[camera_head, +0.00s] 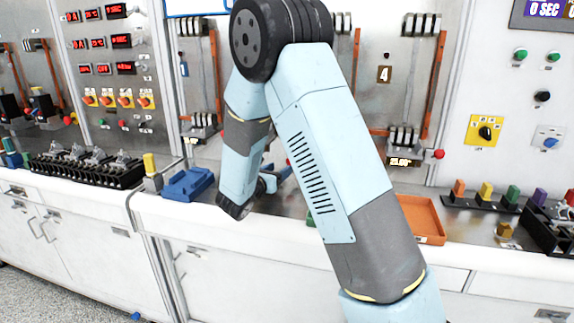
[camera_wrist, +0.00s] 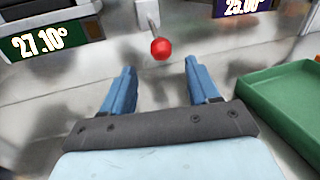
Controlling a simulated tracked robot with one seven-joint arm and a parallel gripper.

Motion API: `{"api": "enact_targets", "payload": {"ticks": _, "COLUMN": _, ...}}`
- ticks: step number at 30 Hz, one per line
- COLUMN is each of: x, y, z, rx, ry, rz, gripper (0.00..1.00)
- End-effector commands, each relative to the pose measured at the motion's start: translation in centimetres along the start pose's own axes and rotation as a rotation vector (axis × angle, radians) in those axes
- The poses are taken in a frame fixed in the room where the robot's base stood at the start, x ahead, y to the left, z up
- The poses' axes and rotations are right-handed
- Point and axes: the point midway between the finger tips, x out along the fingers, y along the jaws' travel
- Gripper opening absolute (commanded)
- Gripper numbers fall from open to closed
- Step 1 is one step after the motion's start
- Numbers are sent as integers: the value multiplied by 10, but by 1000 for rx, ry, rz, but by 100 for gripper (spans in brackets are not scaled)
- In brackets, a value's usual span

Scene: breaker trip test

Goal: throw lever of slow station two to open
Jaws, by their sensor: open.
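A lever with a red ball knob (camera_wrist: 160,48) on a thin metal stem shows in the wrist view, between a display reading 27.10° (camera_wrist: 40,40) and one reading 25.00° (camera_wrist: 243,6). My gripper (camera_wrist: 158,66) is open, with its two blue fingers apart and nothing between them. The knob is ahead of the gap between the fingertips and appears apart from both. In the head view my gripper (camera_head: 272,180) is partly hidden by my arm, low over the bench. No label naming station two is readable.
A green tray (camera_wrist: 285,105) lies right of my gripper. In the head view an orange tray (camera_head: 425,218) is on the bench, with a blue object (camera_head: 187,184) to the left. Another red knob (camera_head: 438,154) stands right of the number 4 plate (camera_head: 384,74).

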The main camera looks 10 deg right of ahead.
Motion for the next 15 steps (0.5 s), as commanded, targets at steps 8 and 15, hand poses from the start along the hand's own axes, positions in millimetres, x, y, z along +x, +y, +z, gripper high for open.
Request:
{"api": "enact_targets", "payload": {"ticks": 8, "x": 44, "y": -1, "z": -1, "rx": -1, "ry": 1, "rz": -3, "gripper": 60}}
{"api": "enact_targets", "payload": {"ticks": 15, "x": 60, "y": 0, "z": 0, "rx": 0, "ry": 1, "rz": -1, "gripper": 60}}
